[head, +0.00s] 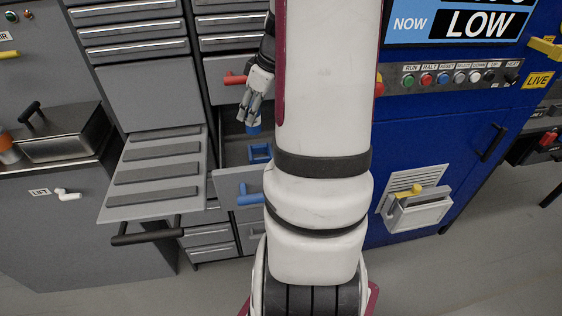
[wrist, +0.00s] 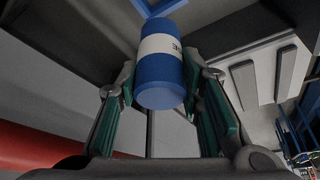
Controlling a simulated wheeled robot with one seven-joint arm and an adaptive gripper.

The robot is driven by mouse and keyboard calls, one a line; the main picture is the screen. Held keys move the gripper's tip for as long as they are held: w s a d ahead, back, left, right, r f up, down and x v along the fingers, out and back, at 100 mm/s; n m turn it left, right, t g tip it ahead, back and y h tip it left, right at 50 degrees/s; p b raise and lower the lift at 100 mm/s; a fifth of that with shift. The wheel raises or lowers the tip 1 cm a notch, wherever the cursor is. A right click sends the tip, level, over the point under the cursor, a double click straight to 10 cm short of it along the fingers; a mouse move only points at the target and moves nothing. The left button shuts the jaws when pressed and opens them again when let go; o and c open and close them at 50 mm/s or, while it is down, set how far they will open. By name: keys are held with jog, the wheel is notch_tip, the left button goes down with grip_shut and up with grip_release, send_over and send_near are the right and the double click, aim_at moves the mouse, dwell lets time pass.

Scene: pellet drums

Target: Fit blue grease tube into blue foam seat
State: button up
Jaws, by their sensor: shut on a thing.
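The blue grease tube (wrist: 160,70) has a white label band and is held between the green pads of my gripper (wrist: 163,98) in the wrist view. In the head view my gripper (head: 250,118) points down above an open drawer, and a small blue part of the tube (head: 253,129) shows below its fingers. The blue foam seat (head: 260,152) lies in the drawer, below and slightly right of the tube. A blue edge at the top of the wrist view (wrist: 160,6) appears to be the seat. The tube is apart from the seat.
The open drawer has a grey front with a blue handle (head: 248,196). A ribbed grey panel (head: 155,175) with a dark bar stands out at left. My arm hides the middle of the head view.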

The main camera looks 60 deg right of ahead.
jog(key=f, duration=0.3)
jog(key=s+d+f, duration=0.1)
jog(key=f, duration=0.1)
jog(key=shift+s+f, duration=0.1)
jog(key=shift+f, duration=0.25)
jog(key=shift+a+f, duration=0.1)
jog(key=shift+f, duration=2.15)
jog(key=shift+f, duration=0.2)
jog(key=o, duration=1.2)
jog(key=shift+r, duration=0.1)
jog(key=v, duration=1.2)
jog(key=shift+r, duration=0.15)
